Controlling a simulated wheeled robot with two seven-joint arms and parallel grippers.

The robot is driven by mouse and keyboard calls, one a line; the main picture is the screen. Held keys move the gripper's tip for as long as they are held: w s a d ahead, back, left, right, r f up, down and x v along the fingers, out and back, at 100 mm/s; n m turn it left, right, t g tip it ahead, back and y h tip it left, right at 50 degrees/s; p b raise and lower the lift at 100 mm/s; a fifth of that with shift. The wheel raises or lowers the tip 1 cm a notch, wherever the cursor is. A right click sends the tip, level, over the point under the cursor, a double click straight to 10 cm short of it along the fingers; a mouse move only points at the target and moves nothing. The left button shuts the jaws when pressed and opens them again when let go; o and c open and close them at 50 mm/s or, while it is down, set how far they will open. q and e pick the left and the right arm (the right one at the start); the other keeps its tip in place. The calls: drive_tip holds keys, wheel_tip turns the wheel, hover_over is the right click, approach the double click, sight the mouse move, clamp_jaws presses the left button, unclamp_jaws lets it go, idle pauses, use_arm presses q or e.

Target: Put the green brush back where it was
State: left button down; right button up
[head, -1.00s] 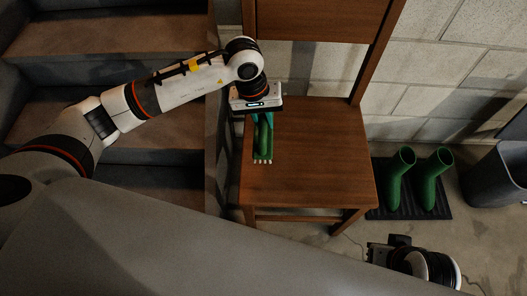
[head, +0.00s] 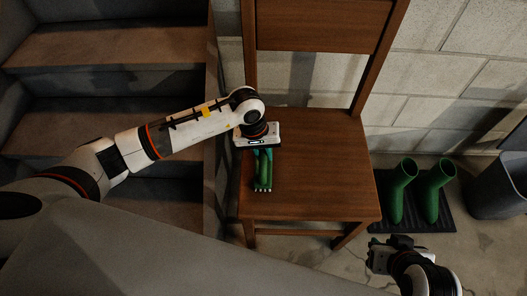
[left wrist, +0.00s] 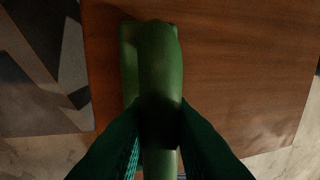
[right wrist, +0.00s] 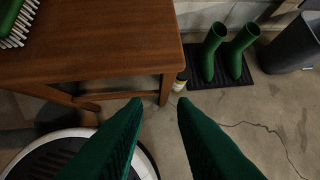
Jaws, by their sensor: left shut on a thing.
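The green brush (head: 262,172) is over the left part of the wooden chair's seat (head: 318,180), its pale bristles showing at its near end. My left gripper (head: 262,150) is shut on it. In the left wrist view, the left gripper's fingers (left wrist: 160,130) close on the brush handle (left wrist: 160,70), with the seat below. I cannot tell whether the brush touches the seat. Part of the brush shows at the upper left of the right wrist view (right wrist: 14,24). My right gripper (head: 376,256) is low at the right, with its fingers apart and empty (right wrist: 160,105).
Green boots (head: 402,190) stand on a black mat (head: 440,222) right of the chair. A grey bin (head: 500,185) is at the far right. Carpeted stairs (head: 110,50) lie left of the chair. The right half of the seat is clear.

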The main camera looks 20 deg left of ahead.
use_arm(q)
drive_tip(key=shift+f, duration=0.15)
drive_tip(key=c, duration=1.3)
unclamp_jaws()
use_arm(e)
drive_tip(key=shift+w+a+r+t, duration=0.25)
drive_tip(key=shift+w+t, duration=0.25)
drive_tip(key=shift+w, duration=0.1)
